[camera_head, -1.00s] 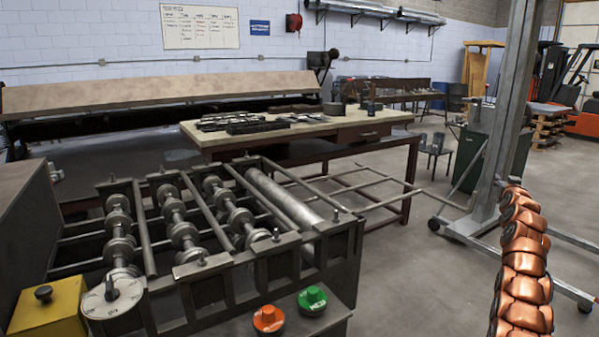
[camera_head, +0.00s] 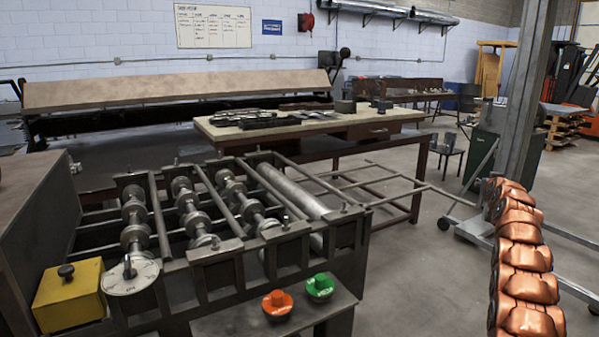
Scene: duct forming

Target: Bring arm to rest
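My copper-coloured segmented arm (camera_head: 524,262) rises from the bottom right corner, with its upper end near the foot of the grey post. My gripper cannot be made out in this view. The arm is right of the roller machine (camera_head: 225,262) and apart from it, with open floor between them. I see nothing held.
The roller machine carries a green button (camera_head: 320,287), an orange button (camera_head: 277,304), a dial (camera_head: 130,274) and a yellow box (camera_head: 68,296). A workbench (camera_head: 375,117) with tools stands behind it. A grey post (camera_head: 522,110) on a wheeled base stands beyond my arm. Floor (camera_head: 415,270) is clear between.

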